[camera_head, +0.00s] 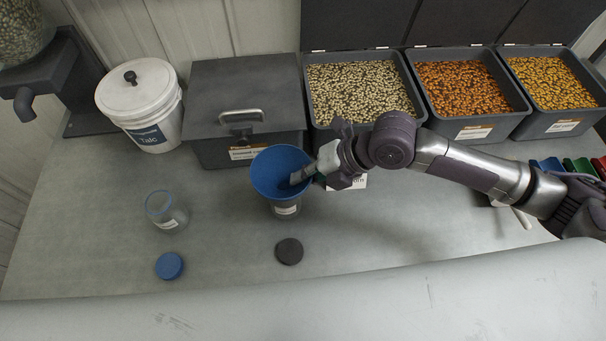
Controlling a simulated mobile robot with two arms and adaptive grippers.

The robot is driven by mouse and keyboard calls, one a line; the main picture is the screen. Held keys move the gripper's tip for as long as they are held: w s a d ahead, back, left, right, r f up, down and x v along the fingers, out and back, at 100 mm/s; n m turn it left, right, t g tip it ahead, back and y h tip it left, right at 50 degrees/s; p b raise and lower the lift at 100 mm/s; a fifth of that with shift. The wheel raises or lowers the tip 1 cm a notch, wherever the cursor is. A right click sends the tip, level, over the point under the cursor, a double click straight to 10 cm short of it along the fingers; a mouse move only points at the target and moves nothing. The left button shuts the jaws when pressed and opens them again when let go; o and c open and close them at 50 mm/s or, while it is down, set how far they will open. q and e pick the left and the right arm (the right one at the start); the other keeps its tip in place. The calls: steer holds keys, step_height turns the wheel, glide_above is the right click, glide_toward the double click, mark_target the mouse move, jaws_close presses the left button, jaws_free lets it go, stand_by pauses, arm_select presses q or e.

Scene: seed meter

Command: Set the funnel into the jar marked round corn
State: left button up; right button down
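A blue funnel (268,182) stands wide end up over a small jar (287,211), almost in line with it. The funnel hides the jar's mouth, so its seating depth cannot be told. The jar has a white label too small to read. My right gripper (303,174) reaches in from the right at the funnel's right rim, with one finger inside the cone. The other finger is mostly hidden, so its closure on the wall is unclear. A second, clear glass jar (160,205) with an unreadable label stands to the left. My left gripper is out of view.
A blue lid (169,266) and a dark lid (289,251) lie in front of the jars. Behind are a talc bucket (150,95), a closed grey bin (215,100) and open seed bins (318,132). The bench's left front is clear.

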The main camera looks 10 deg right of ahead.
steer(key=c, duration=0.8)
jaws_free()
steer(key=shift+o, duration=0.2)
steer(key=shift+r+p, duration=3.2)
steer(key=shift+r, duration=0.85)
steer(key=shift+f, duration=0.1)
